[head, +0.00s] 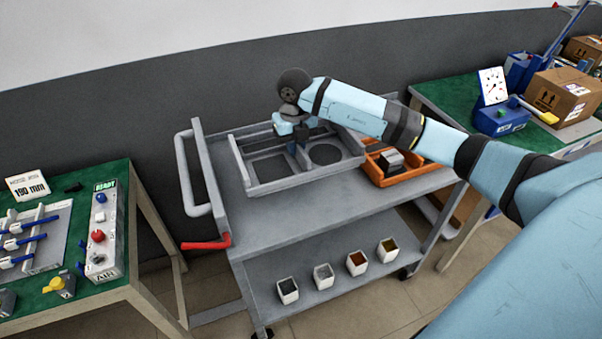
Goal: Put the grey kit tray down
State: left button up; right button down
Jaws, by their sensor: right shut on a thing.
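The grey kit tray (310,178) is on the top deck of the grey cart, or just above it; I cannot tell if its underside touches. It has a rectangular recess at left and a round recess at right. My right gripper (297,146) comes down over the middle of the tray and is shut on it, at the part between the two recesses. The fingertips are partly hidden by the wrist. My left gripper is not in view.
The grey cart (225,181) also carries an orange tray (376,178) right of the kit tray. Several small bins, including one (288,291), stand on its lower shelf. A green-topped bench (110,180) with a control box stands left, another (450,94) with cardboard boxes right.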

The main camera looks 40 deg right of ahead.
send_over(296, 190)
notch_tip(296, 190, down, 8)
jog(key=shift+w+r, duration=0.1)
jog(key=shift+f, duration=2.3)
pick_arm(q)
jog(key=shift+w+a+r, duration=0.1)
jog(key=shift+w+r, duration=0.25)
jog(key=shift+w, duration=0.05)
pick_arm(e)
jog(key=shift+f, duration=0.15)
jog(key=c, duration=1.2)
grip_release()
jog(key=shift+o, duration=0.2)
